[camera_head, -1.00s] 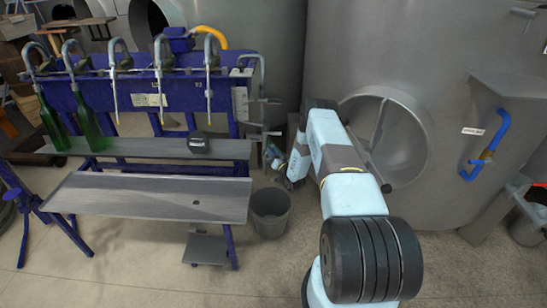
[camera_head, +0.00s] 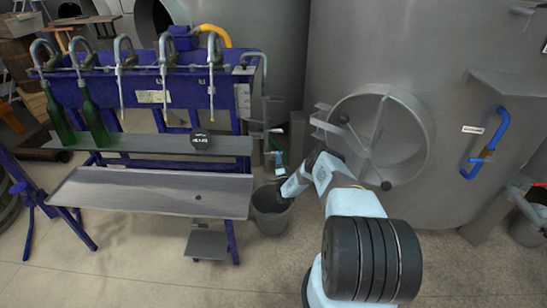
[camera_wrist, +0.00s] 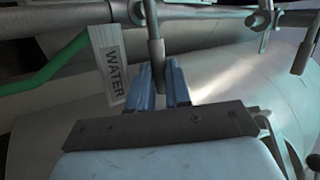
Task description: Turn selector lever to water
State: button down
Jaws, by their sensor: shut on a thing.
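My gripper (camera_wrist: 162,78) has its two blue fingers shut on the selector lever (camera_wrist: 156,48), a grey metal rod, in the wrist view. The lever runs down from the top edge to between the fingers. A pale tag reading WATER (camera_wrist: 112,66) hangs just left of the lever, close to the left finger. In the head view my arm reaches to the valve pipework right of the blue filler, above the grey bucket. The lever is too small to make out there.
A blue bottle filler (camera_head: 140,88) with two green bottles (camera_head: 95,122) stands left. The grey bucket (camera_head: 270,222) is on the floor below my gripper. A large steel tank (camera_head: 450,60) with a round hatch (camera_head: 405,130) stands close on the right.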

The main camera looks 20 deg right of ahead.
jog(key=shift+d+f+m+h, duration=0.1)
jog(key=shift+f+m+h, duration=0.15)
jog(key=shift+m+h, duration=0.5)
jog(key=shift+f+m+h, duration=0.25)
jog(key=shift+m+h, duration=0.3)
jog(key=shift+m, duration=0.3)
jog(key=c, duration=1.3)
grip_release()
jog(key=shift+f, duration=0.1)
jog(key=shift+o, duration=1.1)
jog(key=shift+a, duration=0.2)
jog(key=v, duration=1.3)
jog(key=shift+s, duration=0.4)
jog(key=shift+f, duration=0.1)
